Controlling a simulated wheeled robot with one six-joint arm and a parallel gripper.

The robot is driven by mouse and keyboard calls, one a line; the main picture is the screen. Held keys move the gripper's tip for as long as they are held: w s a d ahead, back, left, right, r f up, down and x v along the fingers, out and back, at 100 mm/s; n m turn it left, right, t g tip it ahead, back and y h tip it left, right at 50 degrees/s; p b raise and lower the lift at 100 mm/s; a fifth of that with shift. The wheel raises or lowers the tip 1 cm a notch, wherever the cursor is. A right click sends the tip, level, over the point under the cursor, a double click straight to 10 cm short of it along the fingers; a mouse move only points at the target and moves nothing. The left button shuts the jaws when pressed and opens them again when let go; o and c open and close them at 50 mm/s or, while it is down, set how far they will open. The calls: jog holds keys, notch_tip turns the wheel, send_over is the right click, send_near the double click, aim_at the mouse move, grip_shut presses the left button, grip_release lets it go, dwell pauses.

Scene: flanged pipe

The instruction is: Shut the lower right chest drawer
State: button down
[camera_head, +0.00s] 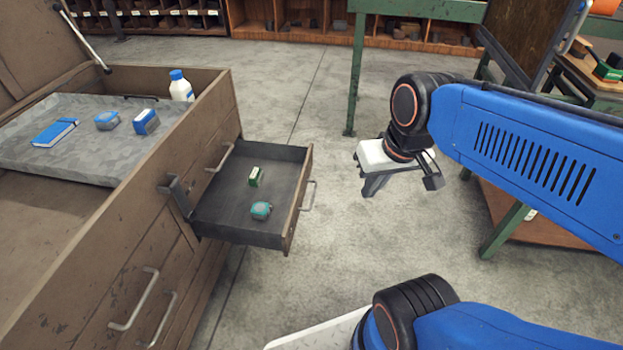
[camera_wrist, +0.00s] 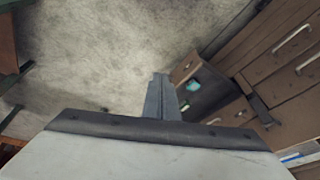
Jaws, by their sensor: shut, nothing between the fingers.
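The brown wooden chest (camera_head: 120,225) stands at the left with its lid up. Its lower right drawer (camera_head: 225,215) is pulled well out, below another drawer whose handle (camera_head: 220,157) lies against the chest side. The open drawer's front has a metal handle (camera_head: 309,195). Inside lie a small green-and-white box (camera_head: 256,177) and a teal tape measure (camera_head: 261,210). My gripper (camera_head: 370,188) is shut and empty, to the right of the drawer front and apart from it. In the wrist view, the shut fingers (camera_wrist: 160,85) point toward the floor, with the open drawer (camera_wrist: 210,95) just to their right.
A dark latch (camera_head: 176,193) hangs on the chest side. A green-legged workbench (camera_head: 357,75) stands behind. Floor beside the drawer is clear.

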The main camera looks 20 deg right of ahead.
jog(key=w+a+f+m+g+y, duration=0.3)
jog(key=w+f+m+g+y, duration=0.25)
jog(key=w+f, duration=0.2)
jog(key=m+t+y, duration=1)
jog(key=m+t, duration=0.1)
jog(key=m, duration=0.7)
send_near(305, 170)
jog(key=shift+h, duration=0.25)
jog(key=x, duration=0.6)
jog(key=shift+w+a, duration=0.1)
jog(key=shift+w, duration=0.1)
jog(key=shift+a, duration=0.1)
jog(key=x, duration=3.1)
